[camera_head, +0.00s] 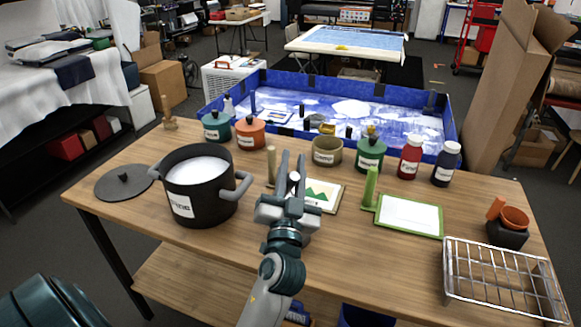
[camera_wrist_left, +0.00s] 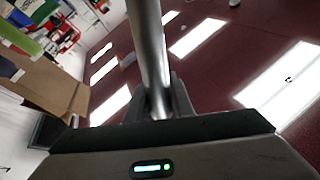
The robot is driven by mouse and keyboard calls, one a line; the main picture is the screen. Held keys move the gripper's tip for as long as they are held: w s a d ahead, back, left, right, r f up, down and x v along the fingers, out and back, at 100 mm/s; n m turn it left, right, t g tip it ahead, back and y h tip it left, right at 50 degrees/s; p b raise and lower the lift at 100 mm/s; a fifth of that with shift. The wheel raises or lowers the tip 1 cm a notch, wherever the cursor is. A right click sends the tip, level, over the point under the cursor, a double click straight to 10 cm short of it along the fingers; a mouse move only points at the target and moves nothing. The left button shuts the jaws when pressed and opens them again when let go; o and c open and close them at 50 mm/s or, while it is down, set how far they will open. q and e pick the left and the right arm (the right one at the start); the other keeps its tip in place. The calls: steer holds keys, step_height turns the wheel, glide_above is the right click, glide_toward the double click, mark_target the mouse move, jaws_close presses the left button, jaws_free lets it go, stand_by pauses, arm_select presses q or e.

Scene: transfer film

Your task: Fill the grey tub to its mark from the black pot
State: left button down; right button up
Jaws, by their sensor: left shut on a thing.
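The black pot (camera_head: 213,200) stands at the left of the wooden table, open, with white liquid (camera_head: 196,171) inside and a white label. A greyish-olive open tub (camera_head: 327,158) with a label stands at the back middle; it looks closest to the grey tub, and I cannot make out a mark on it. My left gripper (camera_head: 293,166) is raised over the table middle, right of the pot and in front of the tub. It is shut on a grey metal rod (camera_wrist_left: 150,45), which runs out of the wrist view's top. The rod's far end is hidden. My right gripper is out of view.
The pot lid (camera_head: 124,183) lies left of the pot. Lidded teal (camera_head: 216,133), orange (camera_head: 250,139) and green (camera_head: 369,162) pots and two bottles (camera_head: 411,167) line the back. A green-framed board (camera_head: 409,233) and wire rack (camera_head: 502,303) lie to the right.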

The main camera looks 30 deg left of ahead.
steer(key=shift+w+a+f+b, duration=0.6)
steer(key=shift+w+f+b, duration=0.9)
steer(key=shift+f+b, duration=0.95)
arm_select(q)
steer(key=s+d+f+m+t+h+b, duration=0.1)
steer(key=d+f+m+t+h+b, duration=0.2)
steer(key=d+m+t+b, duration=0.2)
steer(key=d+m+b, duration=0.1)
steer(key=m, duration=0.1)
steer(key=shift+s+f+m+h+b, duration=0.15)
steer(key=shift+f+m+h+b, duration=0.25)
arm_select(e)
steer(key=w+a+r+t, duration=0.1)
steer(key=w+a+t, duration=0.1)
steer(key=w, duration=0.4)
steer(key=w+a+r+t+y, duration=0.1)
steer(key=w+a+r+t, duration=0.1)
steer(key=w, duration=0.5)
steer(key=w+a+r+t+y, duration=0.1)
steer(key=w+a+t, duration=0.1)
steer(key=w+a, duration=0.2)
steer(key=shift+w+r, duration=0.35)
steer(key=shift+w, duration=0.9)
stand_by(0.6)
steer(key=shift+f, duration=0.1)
